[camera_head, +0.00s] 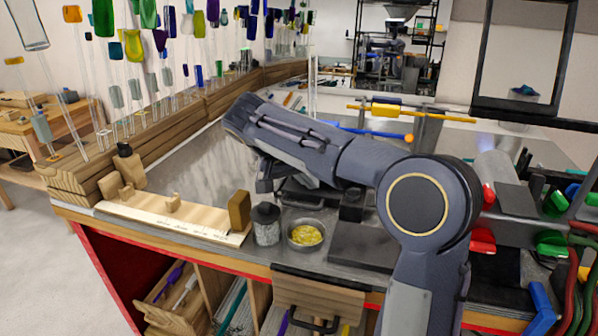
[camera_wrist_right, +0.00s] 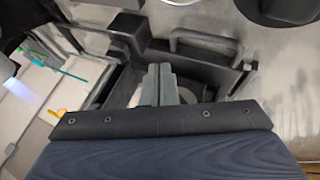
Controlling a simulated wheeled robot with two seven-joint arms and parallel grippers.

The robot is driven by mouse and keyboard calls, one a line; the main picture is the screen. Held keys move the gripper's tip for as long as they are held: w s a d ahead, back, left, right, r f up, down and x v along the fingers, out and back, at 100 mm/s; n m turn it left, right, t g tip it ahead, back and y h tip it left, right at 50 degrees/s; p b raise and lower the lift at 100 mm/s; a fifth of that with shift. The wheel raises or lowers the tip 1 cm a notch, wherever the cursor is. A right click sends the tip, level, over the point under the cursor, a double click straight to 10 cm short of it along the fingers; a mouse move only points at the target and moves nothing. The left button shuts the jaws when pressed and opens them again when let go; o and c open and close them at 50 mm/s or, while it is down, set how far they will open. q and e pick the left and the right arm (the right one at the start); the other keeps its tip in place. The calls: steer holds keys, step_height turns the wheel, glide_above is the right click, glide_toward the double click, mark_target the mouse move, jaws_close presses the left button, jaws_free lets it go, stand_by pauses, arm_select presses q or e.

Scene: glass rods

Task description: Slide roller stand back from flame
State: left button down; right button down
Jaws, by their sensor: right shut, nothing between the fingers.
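My right arm reaches across the bench in the head view, and its gripper (camera_head: 266,178) points down, partly hidden by my own wrist. In the right wrist view the two grey fingers (camera_wrist_right: 159,72) are together, with nothing between them. They are over or beside a dark metal frame with a raised handle (camera_wrist_right: 204,40), likely the roller stand. In the head view, dark metal parts (camera_head: 305,194) show beneath my forearm, mostly hidden. I cannot tell whether the fingers touch the frame. A faint bluish glow (camera_head: 484,142) at the right may be the flame. My left gripper is out of view.
A dark jar (camera_head: 266,224), a metal bowl with yellow bits (camera_head: 305,234) and a wooden board (camera_head: 170,222) stand along the front edge. Glass rods (camera_head: 415,113) lie at the back. Tall glass pieces line the left. Bare metal bench (camera_head: 190,160) lies left of my gripper.

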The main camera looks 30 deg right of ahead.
mark_target(343, 198)
steer(key=x, duration=0.3)
steer(key=shift+s+d+f, duration=0.1)
steer(key=shift+d+f, duration=0.2)
steer(key=shift+s+d+r+p, duration=0.2)
steer(key=shift+s+d+p, duration=0.1)
steer(key=shift+s+d, duration=0.9)
steer(key=shift+d, duration=0.2)
steer(key=shift+s+d+f, duration=0.1)
